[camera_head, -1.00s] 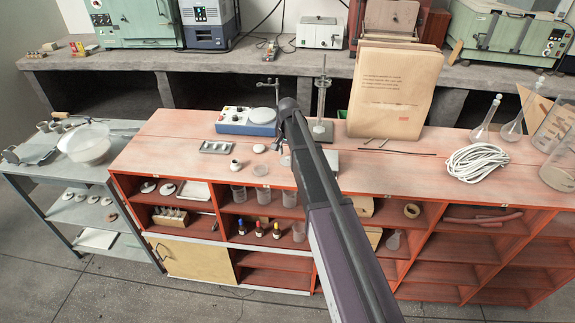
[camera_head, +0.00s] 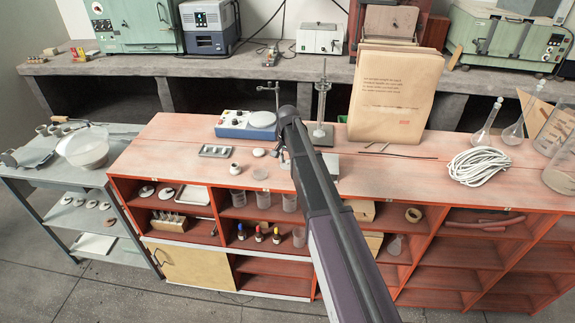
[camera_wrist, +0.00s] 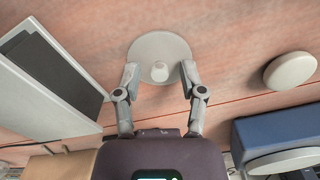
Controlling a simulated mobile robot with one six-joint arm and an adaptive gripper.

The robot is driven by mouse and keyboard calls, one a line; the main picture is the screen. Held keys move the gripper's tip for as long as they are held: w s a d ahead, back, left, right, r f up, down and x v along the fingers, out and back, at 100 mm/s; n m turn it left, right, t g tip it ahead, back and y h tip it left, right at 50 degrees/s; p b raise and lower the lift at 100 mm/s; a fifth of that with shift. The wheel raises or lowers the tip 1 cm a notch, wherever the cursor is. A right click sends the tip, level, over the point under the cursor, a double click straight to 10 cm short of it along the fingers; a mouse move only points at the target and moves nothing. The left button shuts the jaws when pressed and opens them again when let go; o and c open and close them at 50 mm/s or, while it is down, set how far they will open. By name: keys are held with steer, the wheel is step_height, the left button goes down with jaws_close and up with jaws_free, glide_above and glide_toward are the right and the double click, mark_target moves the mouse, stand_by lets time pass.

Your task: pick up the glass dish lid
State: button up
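A pale round lid (camera_wrist: 160,48) with a small central knob (camera_wrist: 160,72) lies on the reddish bench top in the wrist view. I take it to be the glass dish lid. My gripper (camera_wrist: 159,73) is open, with one fingertip on each side of the knob and clear gaps between. The fingertips overlap the lid's edges in the picture; I cannot tell whether they touch it. In the head view my gripper (camera_head: 285,161) is small and mostly hidden behind my arm, and the lid there is hard to make out.
A white round piece (camera_wrist: 290,71) and a blue instrument (camera_wrist: 275,135) are to the right in the wrist view. A grey-framed dark panel (camera_wrist: 50,75) is close on the left. In the head view a clear dish (camera_head: 260,173) and a small white cup (camera_head: 234,168) stand nearby.

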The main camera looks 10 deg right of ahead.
mark_target(288, 161)
jaws_close()
steer(key=shift+r, duration=0.15)
step_height(288, 161, up, 3)
steer(key=p, duration=0.3)
steer(key=shift+r+p, duration=0.15)
steer(key=shift+p, duration=0.15)
steer(key=s+d+r+p, duration=0.1)
steer(key=s+d, duration=0.1)
steer(key=s, duration=1.4)
steer(key=shift+d+r, duration=0.15)
steer(key=shift+r, duration=0.05)
steer(key=shift+w, duration=0.1)
steer(key=w+a+r+p, duration=0.3)
steer(key=w+a+p, duration=0.1)
steer(key=w+a, duration=0.8)
steer(key=shift+a+r+m, duration=0.4)
steer(key=shift+a, duration=0.15)
